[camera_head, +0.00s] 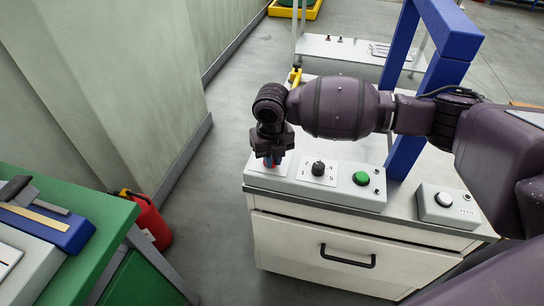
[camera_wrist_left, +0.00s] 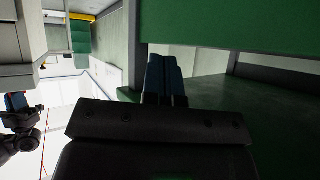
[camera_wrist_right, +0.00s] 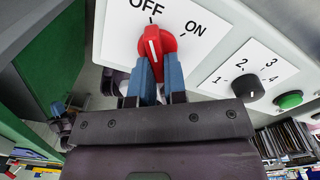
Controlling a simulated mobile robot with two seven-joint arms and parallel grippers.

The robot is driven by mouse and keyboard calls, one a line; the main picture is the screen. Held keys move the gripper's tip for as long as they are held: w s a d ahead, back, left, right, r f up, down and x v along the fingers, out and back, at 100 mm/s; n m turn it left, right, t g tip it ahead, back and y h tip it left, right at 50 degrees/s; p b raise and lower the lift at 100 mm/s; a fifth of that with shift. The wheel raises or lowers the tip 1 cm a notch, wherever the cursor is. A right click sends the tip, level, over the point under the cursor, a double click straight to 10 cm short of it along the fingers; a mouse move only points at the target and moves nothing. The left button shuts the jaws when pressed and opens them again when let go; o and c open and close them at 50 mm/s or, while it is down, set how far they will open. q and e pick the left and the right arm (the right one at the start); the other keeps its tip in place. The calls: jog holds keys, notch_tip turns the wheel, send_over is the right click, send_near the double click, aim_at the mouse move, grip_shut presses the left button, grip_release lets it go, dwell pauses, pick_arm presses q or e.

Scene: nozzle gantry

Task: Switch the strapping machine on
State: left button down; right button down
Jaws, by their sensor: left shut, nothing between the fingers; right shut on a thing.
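The red rotary switch (camera_wrist_right: 153,45) sits on a white plate marked OFF and ON, on the grey control box (camera_head: 330,188). In the right wrist view its white line points up toward the OFF tick. My right gripper (camera_wrist_right: 160,80) is shut on the red switch, one blue finger on each side. In the head view this gripper (camera_head: 272,158) comes down from above and mostly hides the switch. My left gripper (camera_wrist_left: 165,78) is shut and empty in the left wrist view, close to green surfaces; I do not make it out in the head view.
Right of the switch are a black numbered dial (camera_head: 318,168) and a green button (camera_head: 361,179). A separate box has a white button (camera_head: 444,199). A blue frame (camera_head: 421,100) stands behind. A green bench (camera_head: 95,218) and red canister (camera_head: 150,220) are at left.

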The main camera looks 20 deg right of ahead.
pick_arm(q)
jog(key=shift+r, duration=0.15)
pick_arm(e)
jog(key=shift+r, duration=0.1)
jog(key=shift+a+r+m+p, duration=0.1)
jog(key=shift+r+m+p, duration=0.05)
jog(key=shift+m+p, duration=1.3)
jog(key=shift+m, duration=0.15)
jog(key=shift+a+m+p, duration=0.2)
jog(key=shift+m+p, duration=0.55)
jog(key=shift+m, duration=0.15)
jog(key=m+p, duration=0.4)
jog(key=m, duration=0.1)
jog(key=shift+w+a, duration=0.2)
jog(key=m+p, duration=0.2)
jog(key=m, duration=0.1)
jog(key=shift+w+a, duration=0.1)
jog(key=shift+f+m+p, duration=0.2)
jog(key=shift+m+p, duration=0.1)
jog(key=shift+p, duration=0.25)
jog(key=shift+w+m, duration=0.1)
jog(key=shift+m, duration=0.2)
pick_arm(q)
notch_tip(320, 180, up, 11)
jog(key=shift+a+t, duration=0.2)
jog(key=shift+t, duration=0.1)
